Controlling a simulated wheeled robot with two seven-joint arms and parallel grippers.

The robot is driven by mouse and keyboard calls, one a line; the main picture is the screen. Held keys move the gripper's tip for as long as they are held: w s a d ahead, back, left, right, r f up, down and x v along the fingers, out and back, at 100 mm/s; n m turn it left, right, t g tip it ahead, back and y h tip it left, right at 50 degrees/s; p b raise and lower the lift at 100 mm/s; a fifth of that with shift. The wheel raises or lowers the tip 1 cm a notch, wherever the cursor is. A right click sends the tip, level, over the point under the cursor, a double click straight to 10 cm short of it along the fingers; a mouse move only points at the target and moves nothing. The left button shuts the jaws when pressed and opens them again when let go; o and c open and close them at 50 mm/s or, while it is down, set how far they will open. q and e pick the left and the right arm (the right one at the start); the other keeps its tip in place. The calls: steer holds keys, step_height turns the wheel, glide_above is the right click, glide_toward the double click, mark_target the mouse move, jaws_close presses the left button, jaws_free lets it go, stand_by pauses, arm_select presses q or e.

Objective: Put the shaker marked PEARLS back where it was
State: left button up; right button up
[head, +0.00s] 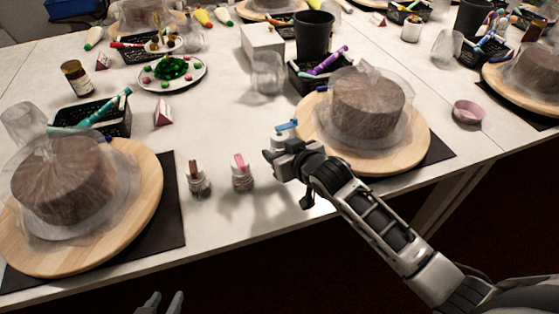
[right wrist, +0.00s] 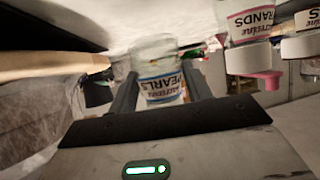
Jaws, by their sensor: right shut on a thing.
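My right gripper (head: 279,148) is shut on the PEARLS shaker, near the front edge of the right turntable. In the head view the shaker's blue top (head: 286,125) shows beyond the gripper, which hides most of the body. In the right wrist view the PEARLS label (right wrist: 162,87) is upside down between the two fingers. Whether its base touches the table cannot be told. Two other shakers stand to the left, one pink-topped (head: 241,178) and one brown-topped (head: 199,183). My left gripper (head: 160,304) is open and empty at the bottom edge, off the table front.
Wooden turntables (head: 148,208) (head: 409,147) with wrapped brown cakes lie left and right on dark mats. A glass (head: 267,73), a black cup (head: 313,36) and a black basket (head: 300,80) stand behind. White table is free around the two standing shakers.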

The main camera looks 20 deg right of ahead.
steer(key=shift+w+a+f, duration=0.15)
steer(key=shift+w+f, duration=0.1)
steer(key=shift+f, duration=1.6)
steer(key=shift+f, duration=0.1)
steer(key=o, duration=1.1)
steer(key=shift+r, duration=0.2)
steer(key=p+v, duration=0.1)
steer(key=v, duration=1)
steer(key=shift+s, duration=0.25)
steer(key=s+a+f+g, duration=0.2)
steer(key=s+f, duration=0.7)
steer(key=s, duration=0.5)
steer(key=shift+s+a+f, duration=0.35)
steer(key=shift+a+f, duration=0.05)
steer(key=shift+a, duration=0.1)
